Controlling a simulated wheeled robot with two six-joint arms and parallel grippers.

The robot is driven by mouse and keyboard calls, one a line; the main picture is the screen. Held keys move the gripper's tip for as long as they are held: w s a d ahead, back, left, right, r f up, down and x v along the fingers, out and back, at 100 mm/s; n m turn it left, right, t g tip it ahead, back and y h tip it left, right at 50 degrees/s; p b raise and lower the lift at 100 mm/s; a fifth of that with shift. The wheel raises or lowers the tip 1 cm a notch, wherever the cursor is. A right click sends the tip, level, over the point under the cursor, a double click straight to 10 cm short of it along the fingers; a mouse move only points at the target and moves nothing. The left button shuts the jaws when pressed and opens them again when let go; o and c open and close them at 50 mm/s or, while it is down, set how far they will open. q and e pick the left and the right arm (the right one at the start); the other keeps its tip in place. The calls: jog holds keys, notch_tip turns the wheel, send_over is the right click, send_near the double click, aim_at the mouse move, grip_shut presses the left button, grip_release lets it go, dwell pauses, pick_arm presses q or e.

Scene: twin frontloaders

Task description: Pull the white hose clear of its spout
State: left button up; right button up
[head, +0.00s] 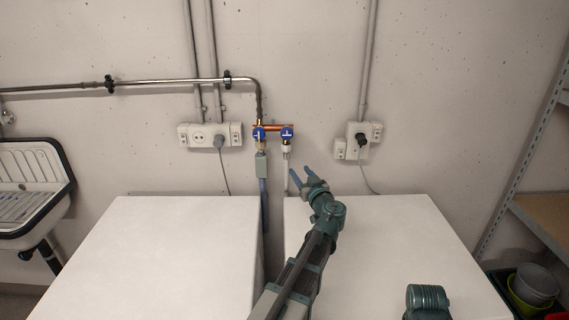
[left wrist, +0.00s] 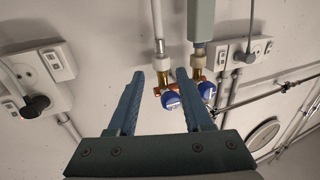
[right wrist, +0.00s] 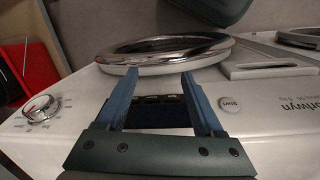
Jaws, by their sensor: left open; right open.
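The white hose (head: 286,172) hangs from a white nut on the right-hand blue-handled spout (head: 287,134), down behind the white machines. My left gripper (head: 301,176) is open and empty, just right of the hose in the head view. In the left wrist view, which is upside down, the hose (left wrist: 157,20) and its white nut (left wrist: 162,62) show between and beyond my open left fingers (left wrist: 160,75); the nut still sits at the spout. My right gripper (right wrist: 160,74) is open and empty in front of a machine's front. It is not visible in the head view.
Two white machine tops (head: 165,245) flank a narrow gap. Sockets (head: 363,134) with plugs are on the wall. A sink (head: 30,190) is left, a shelf (head: 545,215) right.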

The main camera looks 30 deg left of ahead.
aim_at(287, 159)
pick_arm(q)
jog(key=x, duration=0.4)
jog(key=f+x, duration=0.1)
jog(key=x, duration=0.9)
jog(key=shift+a+f+b, duration=0.15)
jog(key=shift+f+b, duration=0.2)
jog(key=shift+b, duration=0.05)
jog(key=shift+c, duration=0.2)
grip_shut()
dwell(0.9)
